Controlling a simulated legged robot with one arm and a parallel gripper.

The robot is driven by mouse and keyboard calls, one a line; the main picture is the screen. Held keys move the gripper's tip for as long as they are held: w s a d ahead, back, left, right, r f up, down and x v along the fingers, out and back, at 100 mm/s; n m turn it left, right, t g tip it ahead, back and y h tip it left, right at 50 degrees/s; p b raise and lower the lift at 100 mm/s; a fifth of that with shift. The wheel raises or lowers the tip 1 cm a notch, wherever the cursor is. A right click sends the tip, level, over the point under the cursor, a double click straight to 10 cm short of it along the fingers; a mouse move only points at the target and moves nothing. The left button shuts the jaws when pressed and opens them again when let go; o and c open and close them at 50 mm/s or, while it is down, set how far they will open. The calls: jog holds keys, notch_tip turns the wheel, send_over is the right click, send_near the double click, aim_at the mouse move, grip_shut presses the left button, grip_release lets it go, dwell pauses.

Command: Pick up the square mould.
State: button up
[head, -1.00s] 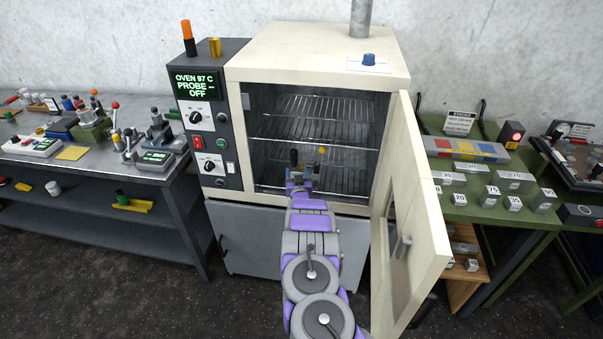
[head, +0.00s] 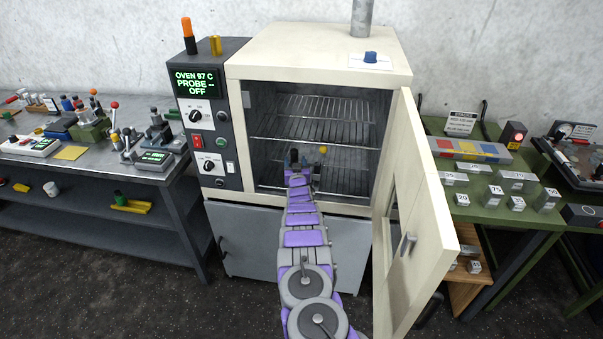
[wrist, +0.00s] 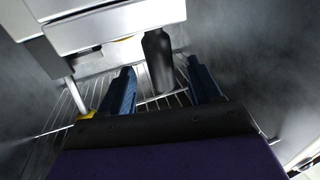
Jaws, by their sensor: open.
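My gripper (head: 299,172) reaches through the open oven door, low in the chamber. In the wrist view its two blue fingers (wrist: 160,70) are apart. A dark, rounded upright piece (wrist: 159,58), like a handle, shows between and beyond the fingertips; I cannot tell whether they touch it. A dark knob (head: 293,156) also shows at the gripper's tip in the head view. A pale grey, square-edged metal block (wrist: 115,28) fills the upper left of the wrist view. It may be the square mould, but its whole outline is not visible. My arm hides part of the lower chamber.
The oven (head: 315,52) has wire racks (head: 325,125) above my gripper. Its open door (head: 415,210) stands close on the right. A small yellow piece (head: 323,149) is right of the gripper. A green bench (head: 490,215) and a grey bench (head: 150,180) flank the oven.

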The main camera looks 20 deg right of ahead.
aim_at(295, 159)
jog(key=shift+b+x, duration=1.05)
jog(key=shift+x, duration=0.75)
grip_shut()
dwell(0.5)
